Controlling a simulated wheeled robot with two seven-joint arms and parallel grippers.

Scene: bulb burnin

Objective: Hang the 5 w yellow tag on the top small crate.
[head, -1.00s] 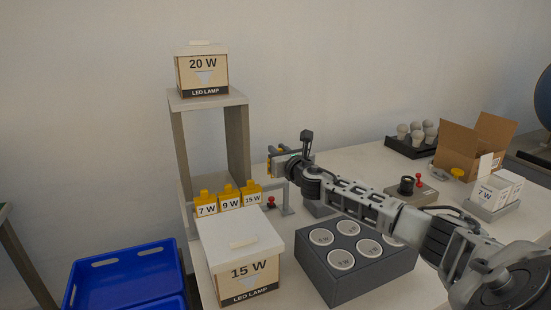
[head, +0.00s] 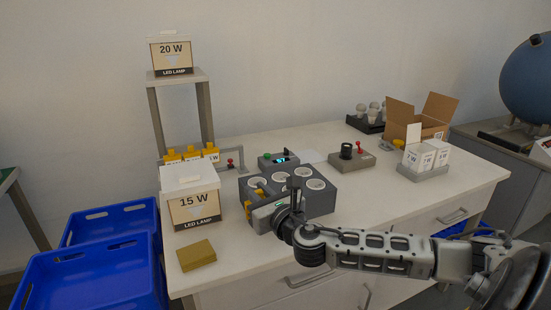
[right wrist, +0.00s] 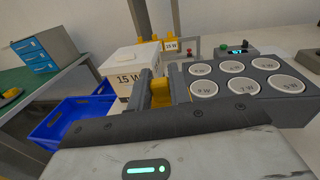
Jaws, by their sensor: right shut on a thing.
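My right gripper (head: 256,200) is at the near left side of the grey socket block, to the right of the 15 W box. It is shut on a yellow tag (right wrist: 160,93), which shows between the fingers in the right wrist view; its printing cannot be read. Several yellow tags (head: 191,154) hang on a rack behind the 15 W box; one reads 15 W in the right wrist view (right wrist: 171,45). Blue crates (head: 110,218) stand at the left, below table height; I cannot tell which is the top small crate. My left gripper is not in view.
The 15 W box (head: 193,205) and a mustard box (head: 197,255) are at the table's left end. The 20 W box (head: 171,57) stands on a shelf. The socket block (head: 318,195) is beside my right gripper. White cartons (head: 427,157) stand at the right.

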